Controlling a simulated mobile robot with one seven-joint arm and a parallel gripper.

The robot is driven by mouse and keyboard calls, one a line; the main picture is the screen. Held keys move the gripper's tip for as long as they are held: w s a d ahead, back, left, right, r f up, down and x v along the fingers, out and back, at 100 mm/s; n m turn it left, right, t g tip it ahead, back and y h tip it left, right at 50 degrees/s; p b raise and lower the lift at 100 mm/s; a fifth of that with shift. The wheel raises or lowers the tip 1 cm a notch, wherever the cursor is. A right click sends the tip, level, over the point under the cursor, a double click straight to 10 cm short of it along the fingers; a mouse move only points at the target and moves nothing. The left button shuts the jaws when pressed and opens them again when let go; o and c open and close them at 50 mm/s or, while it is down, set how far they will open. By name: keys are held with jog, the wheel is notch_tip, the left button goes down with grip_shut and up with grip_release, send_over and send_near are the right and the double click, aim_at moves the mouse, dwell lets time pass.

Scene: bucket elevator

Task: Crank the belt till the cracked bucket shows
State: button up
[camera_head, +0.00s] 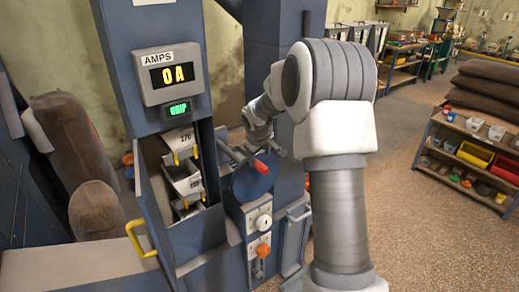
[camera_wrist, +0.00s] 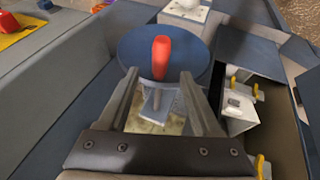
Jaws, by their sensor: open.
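The blue crank wheel (camera_head: 253,181) with its red handle (camera_head: 261,167) is on the front of the blue elevator casing. In the wrist view, the red handle (camera_wrist: 161,55) stands up from the wheel (camera_wrist: 190,58). My gripper (camera_wrist: 159,76) is open, its fingertips left and right of the handle's lower end; I cannot tell if the handle is between them in depth. In the head view my gripper (camera_head: 277,150) is close to the wheel. Pale buckets (camera_head: 184,180) with yellow parts show in the open hatch; the upper one reads "270". No crack is discernible.
The hatch door (camera_head: 155,205) with a yellow handle (camera_head: 139,238) stands open left of the wheel. A display (camera_head: 172,74) reads 0 A, above a small green display (camera_head: 178,111). Below the wheel are a white knob (camera_head: 263,222) and an orange-topped lever (camera_head: 263,251).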

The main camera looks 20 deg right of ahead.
jog(key=v, duration=0.5)
jog(key=shift+s+r, duration=0.2)
jog(key=shift+r, duration=0.1)
jog(key=shift+c, duration=0.3)
